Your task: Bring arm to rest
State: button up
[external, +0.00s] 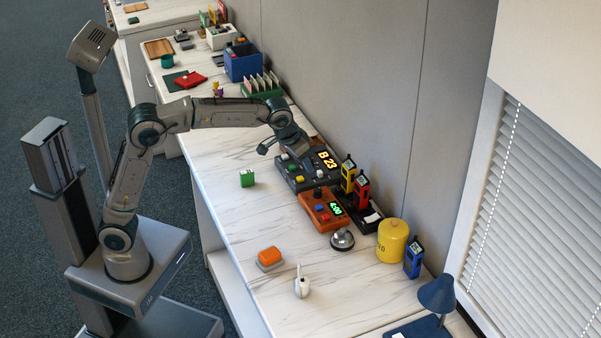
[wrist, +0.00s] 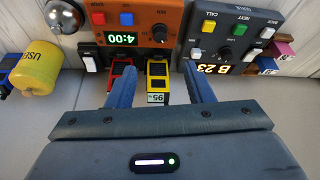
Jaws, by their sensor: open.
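My arm reaches out from its base over the white counter (external: 225,205), with the forearm roughly level and the wrist bent down near the counter's back. In the wrist view my gripper (wrist: 159,70) is open, its two blue-grey fingers apart with nothing held between them. A yellow handheld radio (wrist: 157,85) shows in the gap beyond the fingers, and a red one (wrist: 120,78) is by the left finger. In the external view, the yellow radio (external: 348,175) and red radio (external: 362,192) stand upright in a dark rack. The fingertips are hard to make out there.
A grey B 23 console (external: 295,180) and an orange 4:00 timer box (external: 316,212) lie close to the gripper. A yellow canister (external: 392,240), silver bell (external: 342,239) and blue lamp (external: 437,293) stand to the right. The wall (external: 360,80) rises behind. The counter's front is mostly clear.

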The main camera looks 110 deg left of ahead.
jog(key=s+d+r+m+h+p, duration=0.1)
jog(key=s+d+r+m+p, duration=0.15)
jog(key=d, duration=0.45)
jog(key=s+d+r+m+h+p, duration=0.1)
jog(key=d+r+p, duration=0.15)
jog(key=d, duration=0.45)
jog(key=s+d+r+m+p, duration=0.2)
jog(key=d+p, duration=0.1)
jog(key=d, duration=0.4)
jog(key=s+d+f+m+h+p, duration=0.1)
jog(key=s+d+m+p, duration=0.4)
jog(key=s+d, duration=1)
jog(key=shift+s+m+h+p, duration=0.2)
jog(key=shift+m+h+p, duration=0.15)
jog(key=shift+p, duration=0.25)
